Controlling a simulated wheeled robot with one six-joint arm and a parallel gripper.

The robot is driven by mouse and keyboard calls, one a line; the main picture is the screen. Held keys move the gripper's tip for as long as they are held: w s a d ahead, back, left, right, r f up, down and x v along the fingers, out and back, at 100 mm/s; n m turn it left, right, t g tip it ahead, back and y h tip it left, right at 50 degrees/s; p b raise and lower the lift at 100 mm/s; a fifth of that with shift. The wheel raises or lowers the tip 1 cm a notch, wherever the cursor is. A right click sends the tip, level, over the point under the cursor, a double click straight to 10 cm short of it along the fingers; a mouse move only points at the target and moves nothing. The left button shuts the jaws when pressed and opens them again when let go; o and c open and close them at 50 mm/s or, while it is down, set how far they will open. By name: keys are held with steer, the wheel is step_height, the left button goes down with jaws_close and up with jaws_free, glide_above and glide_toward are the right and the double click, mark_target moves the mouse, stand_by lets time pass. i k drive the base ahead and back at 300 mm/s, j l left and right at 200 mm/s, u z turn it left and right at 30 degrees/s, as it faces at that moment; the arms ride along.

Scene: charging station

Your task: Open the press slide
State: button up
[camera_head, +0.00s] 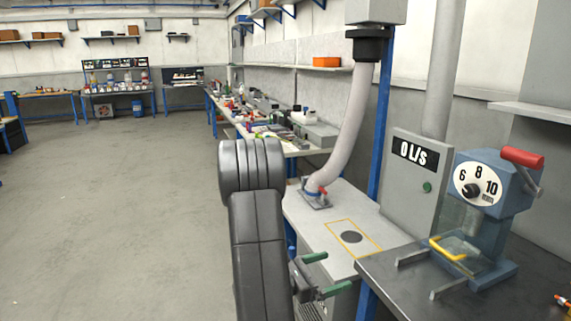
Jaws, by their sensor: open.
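The blue press (497,200) stands on a dark bench at the right, with a white dial marked 6, 8 and 10 and a red lever on top. A clear panel, which looks like the press slide (462,222), sits at the front left of the press. A yellow handle (447,249) is on its lower edge. My gripper (338,270) is open and empty, with green fingertips apart. It is left of the yellow handle, touching nothing I can make out. Whether the slide is open or shut is hard to tell.
Two grey rails (450,284) reach out from the press toward the left. A grey box reading 0 L/s (412,180) stands behind. A white table (310,222) with a yellow square outline and a hose (350,125) lies beyond my gripper. The floor at left is clear.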

mark_target(469, 257)
steer(key=j, duration=0.65)
steer(key=z, duration=1.65)
